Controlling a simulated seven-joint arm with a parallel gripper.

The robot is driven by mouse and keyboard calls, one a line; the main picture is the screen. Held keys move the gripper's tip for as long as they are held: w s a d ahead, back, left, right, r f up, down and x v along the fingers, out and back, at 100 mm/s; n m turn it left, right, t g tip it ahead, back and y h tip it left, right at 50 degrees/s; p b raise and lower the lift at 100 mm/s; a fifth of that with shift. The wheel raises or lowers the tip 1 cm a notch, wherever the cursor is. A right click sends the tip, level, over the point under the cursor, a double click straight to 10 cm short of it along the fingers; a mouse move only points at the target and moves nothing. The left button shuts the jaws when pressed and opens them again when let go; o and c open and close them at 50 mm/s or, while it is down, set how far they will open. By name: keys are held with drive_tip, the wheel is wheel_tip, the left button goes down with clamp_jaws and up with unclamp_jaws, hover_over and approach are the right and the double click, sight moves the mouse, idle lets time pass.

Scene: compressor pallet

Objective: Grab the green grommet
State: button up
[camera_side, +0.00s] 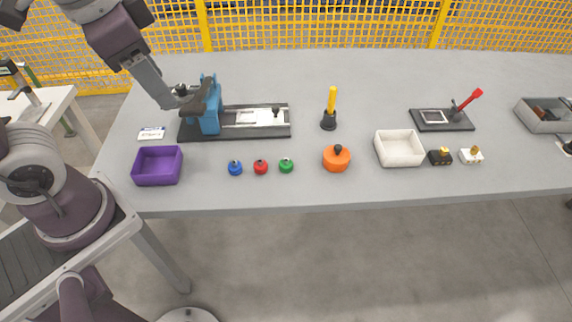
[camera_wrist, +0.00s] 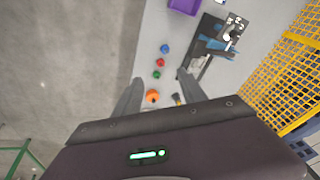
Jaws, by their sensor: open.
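The green grommet (camera_side: 286,166) stands on the grey table, at the right end of a short row with a red grommet (camera_side: 260,167) and a blue grommet (camera_side: 235,168). Each has a small knob on top. In the wrist view the green grommet (camera_wrist: 157,75) appears between my two fingers, well beyond them. My gripper (camera_side: 166,102) is open and empty, high at the upper left in the side view, apart from the grommets. Its spread fingers also show in the wrist view (camera_wrist: 159,80). Nothing hides the green grommet.
A purple bin (camera_side: 157,179) is left of the row, an orange knobbed part (camera_side: 337,159) right of it. A blue press on a black base (camera_side: 240,131) stands behind. A white bin (camera_side: 399,162) and yellow-handled tool (camera_side: 331,97) are farther right. Yellow mesh fence borders the back.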

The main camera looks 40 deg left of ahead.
drive_tip(key=w+d+f+m+g+y, duration=0.1)
drive_tip(key=w+f+m, duration=0.1)
drive_tip(key=w, duration=0.2)
drive_tip(key=w+f+m+g+y, duration=0.1)
drive_tip(key=w+f+m+y, duration=0.1)
drive_tip(key=w+m, duration=0.15)
drive_tip(key=m+y, duration=0.6)
drive_tip(key=m, duration=0.3)
hover_over(287, 161)
drive_tip(key=s+d, duration=0.3)
wheel_tip(287, 161, down, 16)
drive_tip(key=f, duration=0.1)
drive_tip(key=f+m+t, duration=0.1)
drive_tip(key=f, duration=0.1)
drive_tip(key=d+f+m+t+y, duration=0.1)
drive_tip(key=f+m, duration=0.1)
drive_tip(key=f, duration=0.1)
drive_tip(key=w+d+f+m+t+y, duration=0.1)
drive_tip(key=f, duration=0.2)
drive_tip(key=shift+w+d+m+t, duration=0.1)
drive_tip(key=shift+d+m+t, duration=0.1)
drive_tip(key=shift+m+t, duration=0.1)
drive_tip(key=shift+a+f+y, duration=0.1)
drive_tip(key=shift+f+y, duration=0.2)
drive_tip(key=x, duration=0.7)
drive_tip(key=shift+f, duration=0.4)
drive_tip(key=shift+d, duration=0.2)
clamp_jaws()
